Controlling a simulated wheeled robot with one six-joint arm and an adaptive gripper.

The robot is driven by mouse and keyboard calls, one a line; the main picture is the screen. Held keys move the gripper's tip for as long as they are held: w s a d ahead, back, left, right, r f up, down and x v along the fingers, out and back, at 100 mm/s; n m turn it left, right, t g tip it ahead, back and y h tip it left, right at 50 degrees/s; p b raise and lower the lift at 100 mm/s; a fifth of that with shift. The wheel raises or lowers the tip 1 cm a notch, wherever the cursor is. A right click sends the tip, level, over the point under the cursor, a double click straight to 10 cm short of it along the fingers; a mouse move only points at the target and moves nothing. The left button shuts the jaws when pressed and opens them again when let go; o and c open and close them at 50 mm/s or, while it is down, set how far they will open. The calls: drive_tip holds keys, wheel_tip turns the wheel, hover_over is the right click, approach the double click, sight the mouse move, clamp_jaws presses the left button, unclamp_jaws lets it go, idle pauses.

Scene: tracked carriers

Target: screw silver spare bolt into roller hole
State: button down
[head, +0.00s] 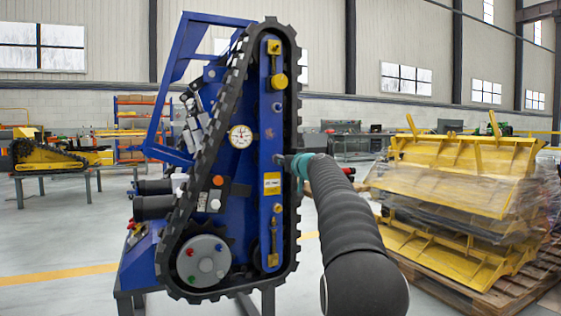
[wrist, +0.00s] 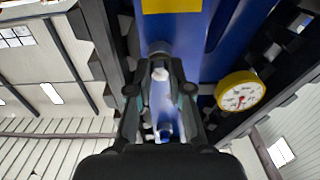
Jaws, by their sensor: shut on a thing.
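The tracked carrier stands upright in the head view, with a blue side plate (head: 269,140) inside its black track (head: 296,120). My gripper (head: 287,161) is at the middle of this plate, just above the yellow label (head: 272,184). In the wrist view my gripper (wrist: 160,82) is shut on a small silver bolt (wrist: 160,74), close to the plate. A grey round fitting (wrist: 158,47) shows just beyond the fingertips. The roller hole is hidden there, and I cannot tell whether the bolt is in it. Another bolt head (head: 277,107) sits on the plate above my gripper.
A round gauge (head: 241,136) is left of the plate; it also shows in the wrist view (wrist: 240,91). The track runs close around the plate. Yellow metal parts (head: 450,180) are stacked on a pallet at right. Floor at left is mostly clear.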

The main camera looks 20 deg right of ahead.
drive_tip(key=shift+m+p, duration=0.9)
drive_tip(key=shift+m, duration=3.9)
drive_tip(key=shift+m+p, duration=1.55)
drive_tip(key=shift+m, duration=3.35)
